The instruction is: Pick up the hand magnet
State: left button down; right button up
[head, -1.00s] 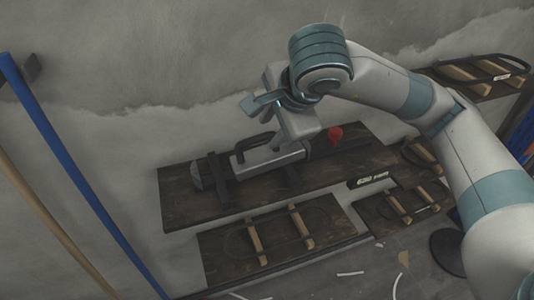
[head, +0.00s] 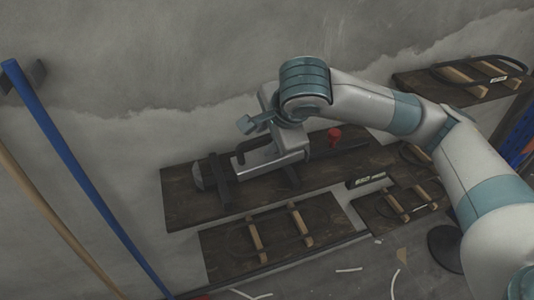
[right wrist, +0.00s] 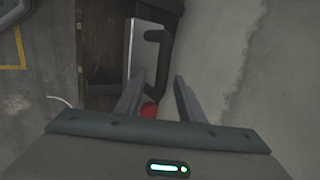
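What looks like the hand magnet (head: 260,162) is a pale grey block with a black handle, on the upper dark wooden board. The block and its black handle also show in the right wrist view (right wrist: 146,45), ahead of the fingers. My right gripper (right wrist: 160,98) is open, its two fingers apart with nothing held between them. In the head view my right gripper (head: 296,152) is over the right end of the block and hides part of it. I cannot tell whether it touches. My left gripper is not in view.
A red knob (head: 334,135) is right of the block and shows behind the fingers in the wrist view. A lower board (head: 225,258) carries wooden strips. A blue pole (head: 75,170) is at left. A bare grey wall is behind the boards.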

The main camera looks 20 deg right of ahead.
jog(key=shift+w+f, duration=0.2)
jog(key=shift+f, duration=0.05)
dwell(0.3)
grip_shut()
jog(key=shift+r, duration=0.1)
dwell(1.2)
